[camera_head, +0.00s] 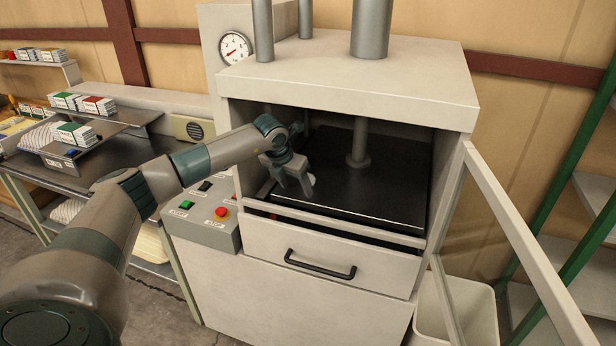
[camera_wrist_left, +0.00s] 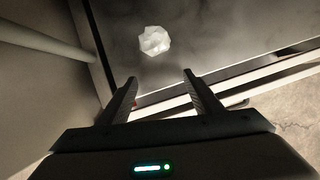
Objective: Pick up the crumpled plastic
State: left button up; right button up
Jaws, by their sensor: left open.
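The crumpled plastic (camera_wrist_left: 155,41) is a small white faceted lump lying on the dark plate inside the machine. In the head view only a bit of it (camera_head: 311,180) shows beside my left gripper's fingers. My left gripper (camera_head: 296,186) reaches through the machine's open front. In the left wrist view the left gripper (camera_wrist_left: 160,92) is open and empty, with the plastic beyond the fingertips and between their lines. My right gripper is not in view.
The machine's dark plate (camera_head: 390,190) has a vertical rod and side walls around it. A drawer (camera_head: 330,262) is below. The glass door (camera_head: 500,240) stands open at right. A white bin (camera_head: 470,315) stands behind it. A control box (camera_head: 205,212) is at left.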

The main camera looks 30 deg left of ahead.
pick_arm(q)
jog(key=shift+w+p, duration=0.3)
jog(key=shift+w, duration=0.75)
jog(key=shift+a, duration=0.1)
jog(key=shift+w+r+p, duration=0.1)
jog(key=shift+w+p, duration=0.35)
jog(key=shift+w, duration=0.2)
jog(key=w+p, duration=0.1)
jog(key=w, duration=0.2)
jog(key=shift+w+p, duration=0.2)
jog(key=shift+p, duration=0.15)
jog(key=shift+w+f+p, duration=0.15)
jog(key=shift+f+p, duration=0.05)
jog(key=shift+p, duration=0.15)
jog(key=shift+w+a+f, duration=0.1)
jog(key=shift+f, duration=0.4)
